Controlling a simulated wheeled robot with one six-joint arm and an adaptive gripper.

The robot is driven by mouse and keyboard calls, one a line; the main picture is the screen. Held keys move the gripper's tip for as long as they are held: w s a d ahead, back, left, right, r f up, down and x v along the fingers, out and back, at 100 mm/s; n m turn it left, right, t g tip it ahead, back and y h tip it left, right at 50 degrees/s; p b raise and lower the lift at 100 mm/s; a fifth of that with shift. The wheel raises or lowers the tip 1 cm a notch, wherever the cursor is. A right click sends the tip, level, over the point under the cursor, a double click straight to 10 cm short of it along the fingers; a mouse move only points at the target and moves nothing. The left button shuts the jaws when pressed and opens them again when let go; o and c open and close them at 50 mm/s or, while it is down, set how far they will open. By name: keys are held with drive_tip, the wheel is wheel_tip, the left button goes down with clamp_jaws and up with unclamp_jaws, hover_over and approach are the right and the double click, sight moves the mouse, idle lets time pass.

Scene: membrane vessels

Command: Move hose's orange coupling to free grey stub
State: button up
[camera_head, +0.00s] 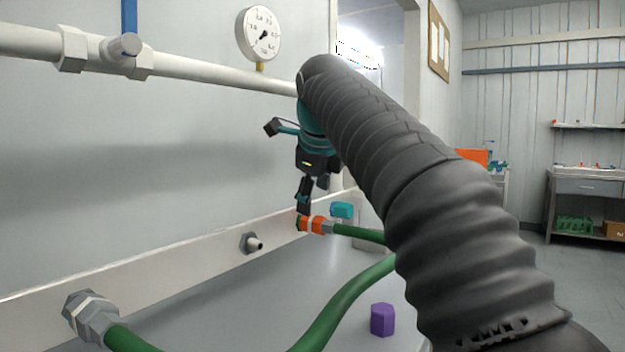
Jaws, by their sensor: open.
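The orange coupling (312,224) with a pale band is on the end of a green hose (358,233), low by the wall rail. Whether it sits on a stub behind it I cannot tell. The free grey stub (253,243) sticks out of the rail to the left of the coupling, with nothing on it. My gripper (307,197) points down, open, just above the coupling's left end; a fingertip overlaps the coupling's top edge in the picture, and contact is unclear. My arm hides part of the hose on the right.
A grey fitting (92,315) holds a hose end at lower left. A teal block (341,210) stands close behind the coupling. A purple hexagonal piece (382,320) stands on the grey bench (240,315). A white pipe (200,70) with a gauge (260,34) runs above.

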sight(312, 217)
drive_tip(key=b+x, duration=0.1)
drive_tip(key=x, duration=0.8)
drive_tip(key=shift+f, duration=0.1)
clamp_jaws()
